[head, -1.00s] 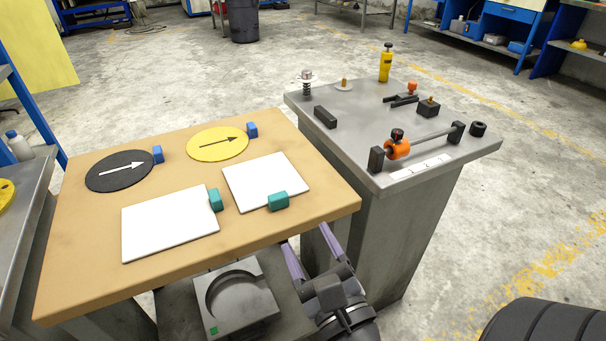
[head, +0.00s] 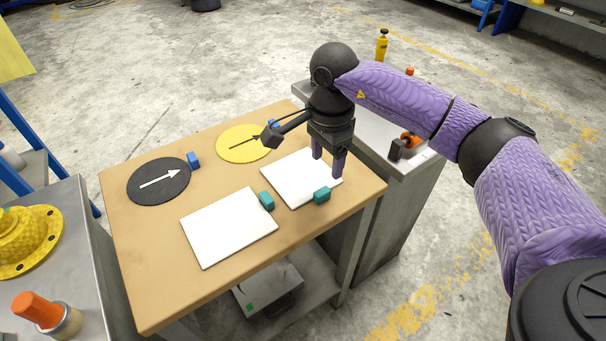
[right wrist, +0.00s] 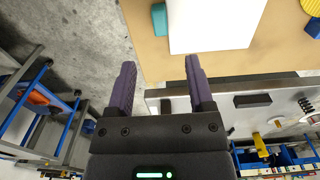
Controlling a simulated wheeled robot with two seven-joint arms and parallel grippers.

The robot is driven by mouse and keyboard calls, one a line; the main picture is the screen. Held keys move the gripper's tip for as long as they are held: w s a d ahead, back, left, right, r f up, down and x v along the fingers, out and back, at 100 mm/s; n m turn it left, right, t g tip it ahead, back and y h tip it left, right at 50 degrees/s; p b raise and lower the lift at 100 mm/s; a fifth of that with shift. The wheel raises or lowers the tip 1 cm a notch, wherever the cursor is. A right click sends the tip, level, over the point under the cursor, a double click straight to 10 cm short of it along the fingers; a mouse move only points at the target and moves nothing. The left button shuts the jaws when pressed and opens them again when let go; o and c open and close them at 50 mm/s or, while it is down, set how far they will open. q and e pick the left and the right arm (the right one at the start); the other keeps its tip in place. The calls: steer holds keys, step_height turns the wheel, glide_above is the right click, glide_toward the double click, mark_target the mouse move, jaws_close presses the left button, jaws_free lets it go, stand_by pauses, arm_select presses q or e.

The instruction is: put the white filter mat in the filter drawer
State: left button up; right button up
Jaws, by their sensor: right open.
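Two white square mats lie flat on the tan tabletop, each with a teal block at its edge: the left white mat (head: 228,228) and the right white mat (head: 285,182). I cannot tell which is the filter mat. My right gripper (head: 328,163) is open and empty, fingers down, above the right mat's far right side in the head view. In the right wrist view, a white mat (right wrist: 215,25) shows beyond the fingertips (right wrist: 160,65), with the table edge and floor between them. A grey box (head: 268,290) with a green mark sits under the table; whether it is the filter drawer is unclear. My left gripper is out of view.
A black disc (head: 150,184) and a yellow disc (head: 238,147), each with an arrow, lie at the table's far side beside blue blocks. A grey metal stand (head: 425,165) adjoins at right. A yellow flange (head: 28,240) rests on the left bench.

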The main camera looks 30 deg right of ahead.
mark_target(325, 190)
step_height(325, 190, down, 8)
steer(key=b, duration=0.3)
steer(key=shift+d+f, duration=0.1)
steer(key=shift+f, duration=0.1)
steer(key=shift+r, duration=0.1)
steer(key=shift+c, duration=0.7)
steer(key=c, duration=0.7)
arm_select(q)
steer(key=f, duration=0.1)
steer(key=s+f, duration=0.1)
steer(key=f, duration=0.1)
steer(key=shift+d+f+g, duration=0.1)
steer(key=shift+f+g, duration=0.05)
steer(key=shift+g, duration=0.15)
arm_select(e)
jaws_close()
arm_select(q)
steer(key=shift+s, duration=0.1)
